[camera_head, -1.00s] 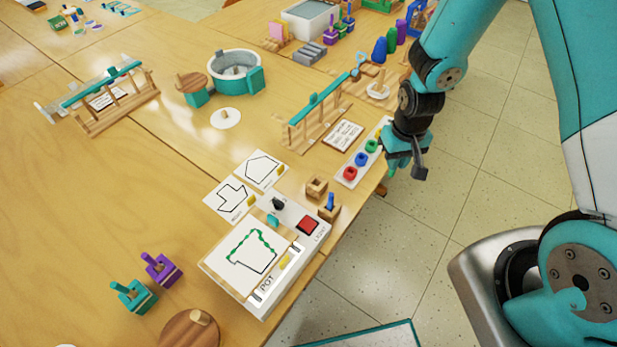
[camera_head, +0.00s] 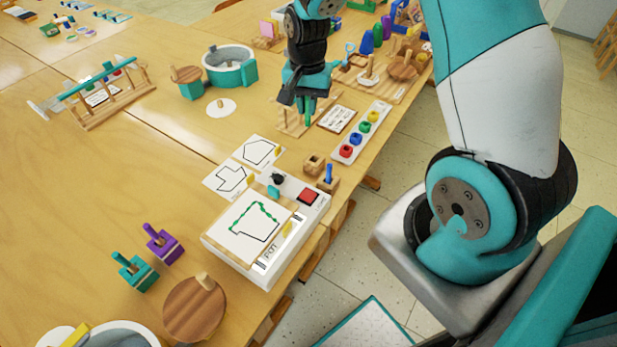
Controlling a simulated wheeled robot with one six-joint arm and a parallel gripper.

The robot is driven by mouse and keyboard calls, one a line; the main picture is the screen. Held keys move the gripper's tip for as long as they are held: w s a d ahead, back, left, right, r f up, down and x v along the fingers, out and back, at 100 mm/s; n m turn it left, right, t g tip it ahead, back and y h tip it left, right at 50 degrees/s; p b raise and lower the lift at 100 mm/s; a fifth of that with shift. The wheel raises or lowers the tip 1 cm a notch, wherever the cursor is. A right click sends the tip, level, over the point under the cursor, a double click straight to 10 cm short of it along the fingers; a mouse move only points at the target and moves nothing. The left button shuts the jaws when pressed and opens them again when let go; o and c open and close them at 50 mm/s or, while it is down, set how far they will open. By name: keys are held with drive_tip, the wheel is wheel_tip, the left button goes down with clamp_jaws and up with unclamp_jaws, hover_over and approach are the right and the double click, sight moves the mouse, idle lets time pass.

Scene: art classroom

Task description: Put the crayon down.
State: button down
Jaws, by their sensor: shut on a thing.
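My gripper (camera_head: 302,98) is over the table, in front of the wooden rack, with its jaws pointing down. It is shut on a green crayon (camera_head: 308,115), whose lower part sticks out below the jaws. The upper part of the crayon is hidden by the gripper. I cannot tell whether the crayon's lower end touches anything. A wooden block with an open hole (camera_head: 314,164) stands nearer the front. Beside it, another wooden block (camera_head: 328,185) holds an upright blue crayon (camera_head: 328,172).
A white strip (camera_head: 345,161) with several coloured round pieces lies right of the gripper, next to a text card (camera_head: 337,118). A white drawing box (camera_head: 262,279) with a red button is nearer the front. Bare tabletop (camera_head: 120,200) lies to the left.

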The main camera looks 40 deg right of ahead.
wheel_tip(320, 180, up, 2)
drive_tip(key=d+m+b, duration=0.1)
drive_tip(key=d+m, duration=0.1)
drive_tip(key=m, duration=0.1)
drive_tip(key=m+p, duration=0.1)
drive_tip(key=p, duration=0.1)
approach(314, 153)
drive_tip(key=f, duration=0.2)
drive_tip(key=s+a+f, duration=0.1)
drive_tip(key=f, duration=0.4)
drive_tip(key=shift+s+a+f, duration=0.15)
drive_tip(key=shift+s+a, duration=0.05)
drive_tip(key=shift+s, duration=0.2)
drive_tip(key=shift+b, duration=0.3)
drive_tip(key=shift+f, duration=0.2)
drive_tip(key=c, duration=1.1)
unclamp_jaws()
drive_tip(key=shift+c, duration=0.2)
drive_tip(key=shift+r, duration=0.2)
